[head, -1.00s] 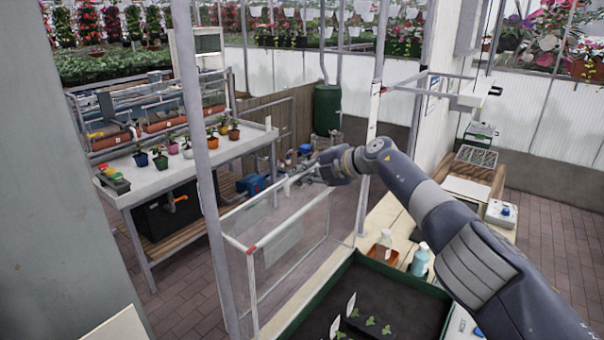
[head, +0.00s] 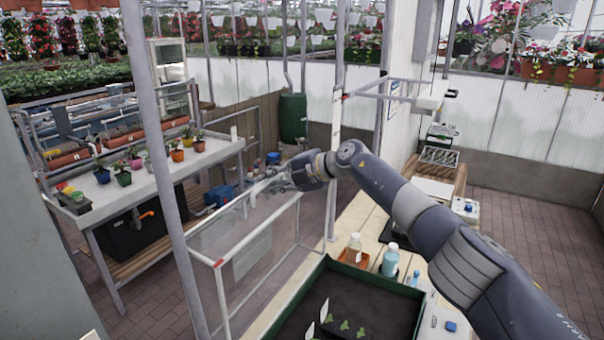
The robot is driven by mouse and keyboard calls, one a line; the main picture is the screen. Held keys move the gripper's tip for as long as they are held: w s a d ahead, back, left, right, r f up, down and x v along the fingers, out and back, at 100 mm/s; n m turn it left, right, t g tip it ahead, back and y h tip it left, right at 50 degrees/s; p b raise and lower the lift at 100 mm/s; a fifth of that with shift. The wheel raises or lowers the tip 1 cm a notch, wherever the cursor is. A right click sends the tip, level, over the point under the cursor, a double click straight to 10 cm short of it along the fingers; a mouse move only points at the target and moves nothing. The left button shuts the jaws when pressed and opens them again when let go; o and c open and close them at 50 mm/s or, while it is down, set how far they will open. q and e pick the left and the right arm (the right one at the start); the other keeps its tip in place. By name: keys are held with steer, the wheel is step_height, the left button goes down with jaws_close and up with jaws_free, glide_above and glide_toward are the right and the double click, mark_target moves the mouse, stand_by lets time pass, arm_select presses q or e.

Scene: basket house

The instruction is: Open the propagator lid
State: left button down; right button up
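A clear panelled lid with a pale frame and red corners (head: 219,264) stands upright at the left side of a dark green tray (head: 395,284). The tray is open from above and holds dark soil with small seedlings (head: 344,326). My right gripper (head: 277,184) is at the far end of the lid's top rail. Its fingers are small and blurred against the background, so I cannot tell whether they touch the rail or are closed. My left gripper is out of view.
A thin upright post (head: 172,200) rises left of the lid. A bench with potted plants (head: 150,180) is at the left. A pale wall (head: 50,250) fills the left edge.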

steer(key=v, duration=1)
stand_by(0.3)
